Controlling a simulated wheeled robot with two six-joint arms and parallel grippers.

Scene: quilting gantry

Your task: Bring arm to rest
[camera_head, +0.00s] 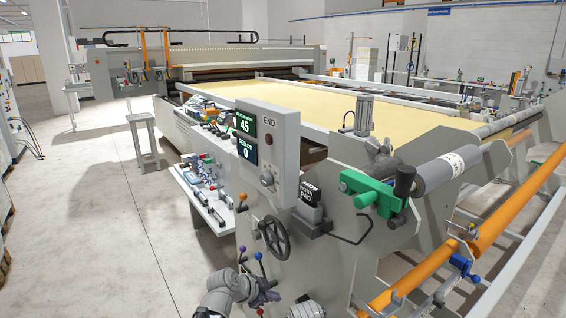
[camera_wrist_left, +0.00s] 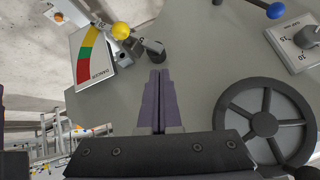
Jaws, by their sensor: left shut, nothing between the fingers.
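My left arm comes in at the bottom of the head view. Its gripper (camera_head: 272,284) is low in front of the machine's grey end panel, below the black handwheel (camera_head: 273,238). In the left wrist view the two dark purple fingers (camera_wrist_left: 159,78) lie together, shut and empty. The spoked handwheel (camera_wrist_left: 264,124) is to their right, apart from them. A lever with a yellow ball (camera_wrist_left: 121,31) and a red, yellow and green gauge plate (camera_wrist_left: 91,56) are ahead and to the left. No right gripper can be made out.
A control box (camera_head: 268,147) showing 45 and 0 stands above the panel. A green clamp (camera_head: 372,190) and orange rails (camera_head: 505,220) are to the right. A small grey stand (camera_head: 142,123) is on the left; the floor around it is mostly clear.

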